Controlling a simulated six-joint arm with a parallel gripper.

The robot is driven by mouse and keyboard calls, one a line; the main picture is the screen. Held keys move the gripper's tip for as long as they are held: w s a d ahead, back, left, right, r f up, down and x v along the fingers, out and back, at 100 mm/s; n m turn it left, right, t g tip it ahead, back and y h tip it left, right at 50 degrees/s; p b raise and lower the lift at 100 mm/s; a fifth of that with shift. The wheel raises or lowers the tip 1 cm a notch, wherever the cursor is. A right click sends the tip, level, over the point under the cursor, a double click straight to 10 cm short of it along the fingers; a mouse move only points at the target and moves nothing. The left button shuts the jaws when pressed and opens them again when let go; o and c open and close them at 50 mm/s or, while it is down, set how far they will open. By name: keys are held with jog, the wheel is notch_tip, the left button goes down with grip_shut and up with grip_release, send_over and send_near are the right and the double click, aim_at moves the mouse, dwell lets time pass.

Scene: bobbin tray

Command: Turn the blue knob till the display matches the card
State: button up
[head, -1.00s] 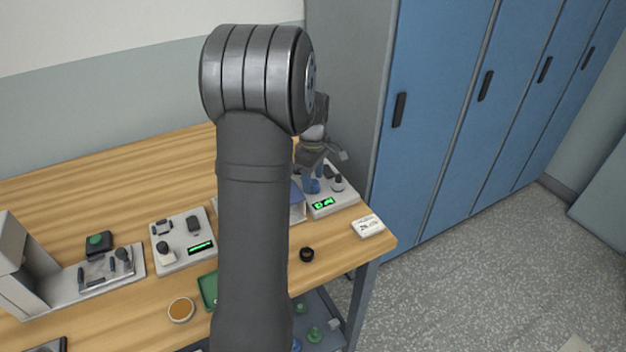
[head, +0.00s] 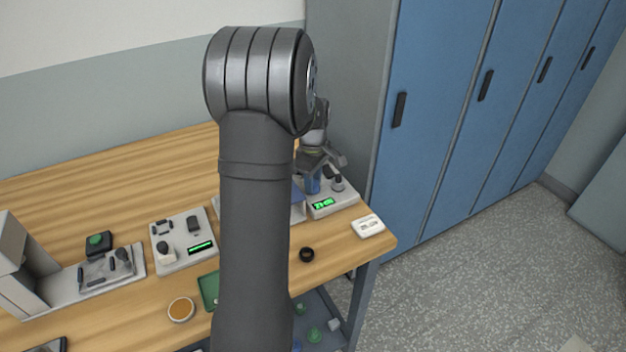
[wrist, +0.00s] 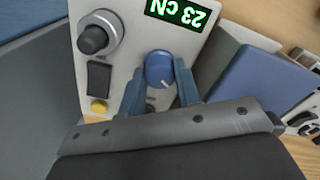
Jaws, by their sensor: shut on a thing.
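The blue knob (wrist: 159,68) sits on a light grey panel box (wrist: 130,35), with a pale mark on its lower side. My gripper (wrist: 160,79) has its two blue fingers on either side of the knob and is shut on it. In the head view my gripper (head: 318,162) is over the box at the table's far right. The green display (wrist: 179,11) is upside down in the wrist view and appears to read 23 cN; it also shows in the head view (head: 323,204). A small white card (head: 367,226) lies near the right corner, its writing too small to read.
Beside the knob are a black knob (wrist: 93,39), a dark rocker switch (wrist: 98,78) and a yellow button (wrist: 98,105). A blue-topped block (wrist: 255,85) stands close to the box. A black ring (head: 307,254) lies in front. My arm hides the table's middle.

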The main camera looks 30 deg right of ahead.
jog(key=m, duration=0.8)
jog(key=shift+m, duration=0.4)
jog(key=m, duration=0.4)
jog(key=shift+m, duration=2.2)
jog(key=shift+r, duration=0.1)
jog(key=o, duration=1)
jog(key=shift+c, duration=0.2)
